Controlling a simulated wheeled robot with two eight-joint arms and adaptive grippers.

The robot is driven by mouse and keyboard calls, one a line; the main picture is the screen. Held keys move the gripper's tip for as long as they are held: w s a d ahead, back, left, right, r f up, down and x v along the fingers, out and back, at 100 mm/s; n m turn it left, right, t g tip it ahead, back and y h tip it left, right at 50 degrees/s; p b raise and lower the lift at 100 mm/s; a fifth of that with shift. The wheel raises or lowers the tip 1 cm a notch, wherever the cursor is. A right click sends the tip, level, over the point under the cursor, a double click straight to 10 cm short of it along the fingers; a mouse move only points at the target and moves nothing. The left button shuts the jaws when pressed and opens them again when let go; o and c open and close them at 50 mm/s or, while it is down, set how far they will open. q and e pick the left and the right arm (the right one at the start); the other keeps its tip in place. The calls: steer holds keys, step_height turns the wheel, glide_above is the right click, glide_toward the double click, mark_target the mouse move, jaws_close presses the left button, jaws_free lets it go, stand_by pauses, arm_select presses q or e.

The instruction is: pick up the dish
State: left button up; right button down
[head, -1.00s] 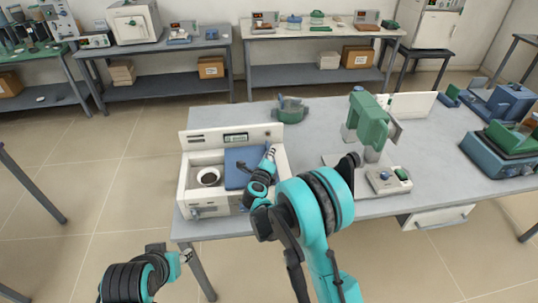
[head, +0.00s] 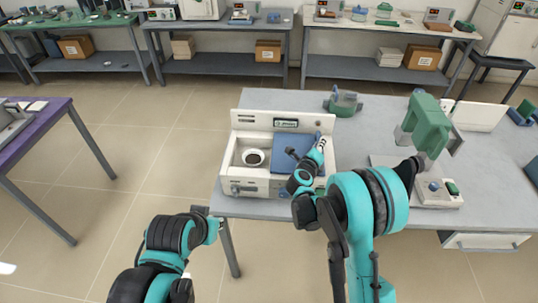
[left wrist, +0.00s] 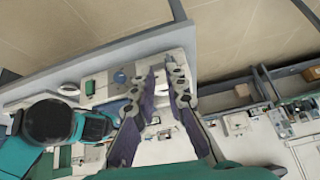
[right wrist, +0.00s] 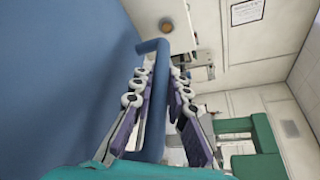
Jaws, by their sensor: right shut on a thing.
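A blue sliding lid (head: 290,150) covers the unit's right part. My right gripper (head: 321,145) is at the lid's right side. In the right wrist view, my right gripper (right wrist: 158,95) is shut on the blue bar handle (right wrist: 154,120) of the lid. My left gripper (left wrist: 163,85) is open and empty in the left wrist view. In the head view, the left arm is low, in front and left of the unit, apart from the dish.
The unit stands at the left end of a grey table (head: 375,130). A green-and-white instrument (head: 427,130) and a green holder (head: 342,102) stand on the table. A purple-topped table (head: 40,130) is at the left. Floor is open between them.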

steer(key=shift+d, duration=0.1)
arm_select(q)
steer(key=w+r+m, duration=0.3)
steer(key=w+m, duration=0.8)
steer(key=w, duration=0.4)
steer(key=w+f+m, duration=0.2)
steer(key=w+m, duration=0.1)
steer(key=w, duration=0.1)
steer(key=w+f+m+g+h, duration=0.1)
steer(key=w+f+m, duration=0.1)
steer(key=w, duration=0.3)
steer(key=w+f+m+h, duration=0.1)
steer(key=w+f+m, duration=0.1)
steer(key=w+m, duration=0.3)
steer(key=shift+a+g, duration=0.25)
steer(key=shift+g, duration=0.05)
steer(key=shift+w+f, duration=0.2)
glide_toward(253, 159)
steer(key=shift+s+a+f, duration=0.2)
steer(key=shift+s+a, duration=0.85)
steer(key=f, duration=0.1)
steer(key=w+d+f, duration=0.1)
steer(key=f, duration=0.1)
steer(key=d+f, duration=0.1)
steer(key=shift+w+f, duration=0.2)
steer(key=shift+w+d+f, duration=0.1)
steer(key=shift+w+f, duration=0.05)
steer(key=shift+f, duration=0.2)
